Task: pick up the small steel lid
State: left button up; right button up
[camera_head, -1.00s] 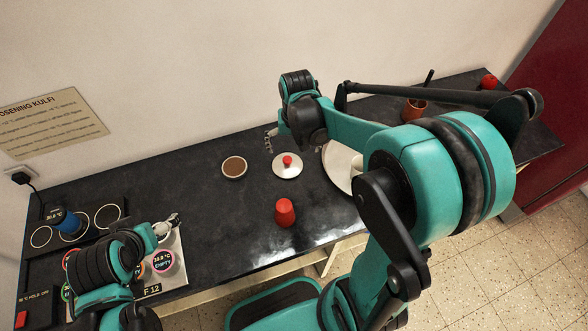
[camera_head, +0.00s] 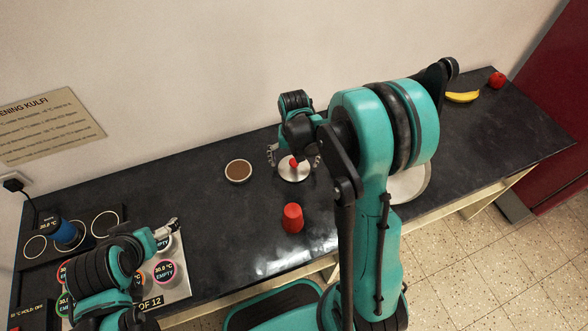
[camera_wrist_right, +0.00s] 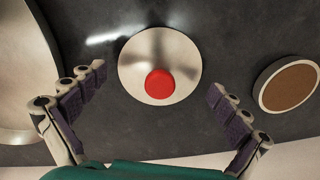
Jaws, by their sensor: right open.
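The small steel lid (camera_head: 295,174) is a round silvery disc with a red knob, lying on the dark counter. In the right wrist view the lid (camera_wrist_right: 140,64) is near the middle, with its red knob towards the gripper. My right gripper (camera_head: 293,158) is over the lid. In the right wrist view its open fingers (camera_wrist_right: 155,82) stand apart on both sides of the lid, with nothing between them held. My left gripper (camera_head: 174,226) is at the left above the panel with labelled circles; its opening is too small to tell.
A brown-filled round cup (camera_head: 238,171) stands left of the lid. A red tumbler-shaped object (camera_head: 292,218) stands in front. A pale plate (camera_head: 414,184) is partly hidden by my right arm. A banana (camera_head: 462,97) and a red fruit (camera_head: 496,79) lie at the far right.

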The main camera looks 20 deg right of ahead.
jog(key=shift+r, duration=0.1)
jog(key=c, duration=1.3)
jog(key=shift+s, duration=0.15)
jog(key=c, duration=0.6)
jog(key=shift+o, duration=0.2)
